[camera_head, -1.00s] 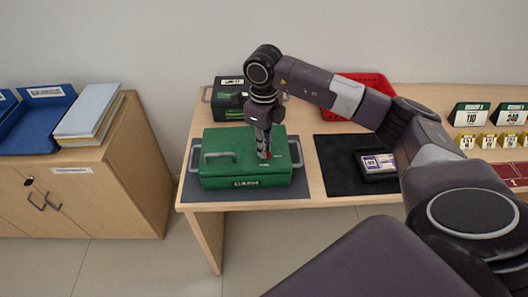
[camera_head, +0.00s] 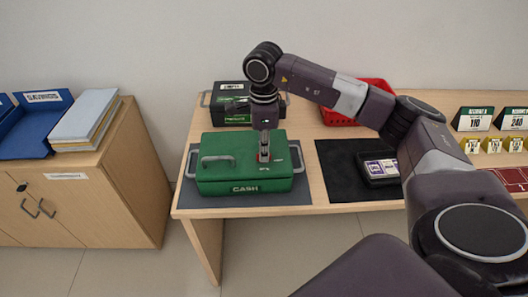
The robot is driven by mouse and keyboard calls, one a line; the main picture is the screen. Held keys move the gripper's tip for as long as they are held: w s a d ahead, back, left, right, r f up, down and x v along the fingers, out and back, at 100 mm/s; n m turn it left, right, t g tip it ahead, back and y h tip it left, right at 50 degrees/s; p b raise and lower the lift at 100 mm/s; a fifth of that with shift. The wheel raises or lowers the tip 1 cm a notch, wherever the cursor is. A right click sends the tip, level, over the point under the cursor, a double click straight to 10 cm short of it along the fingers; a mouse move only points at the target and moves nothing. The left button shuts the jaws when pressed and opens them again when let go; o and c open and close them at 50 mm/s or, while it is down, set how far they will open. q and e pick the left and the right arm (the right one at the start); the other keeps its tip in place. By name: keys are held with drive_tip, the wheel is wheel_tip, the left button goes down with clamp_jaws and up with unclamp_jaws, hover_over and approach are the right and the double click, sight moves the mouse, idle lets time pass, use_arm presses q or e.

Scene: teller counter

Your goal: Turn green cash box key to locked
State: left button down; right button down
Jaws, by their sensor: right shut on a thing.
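The green cash box (camera_head: 225,178) sits closed on a grey mat with side handles at the left end of the counter. It has a grey handle on its lid and "CASH" on its front. My right gripper (camera_head: 264,157) points straight down onto the right part of the lid. The key's exact angle and any lock marks are too small to read. My left gripper is not in view.
A black box (camera_head: 231,103) with green labels stands behind the cash box. A red basket (camera_head: 337,117) is at the back, partly behind my arm. A black mat (camera_head: 338,172) with a small dark tray (camera_head: 366,177) lies to the right.

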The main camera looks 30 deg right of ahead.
idle(0.3)
drive_tip(key=c, duration=2.1)
unclamp_jaws()
wheel_tip(320, 180, up, 12)
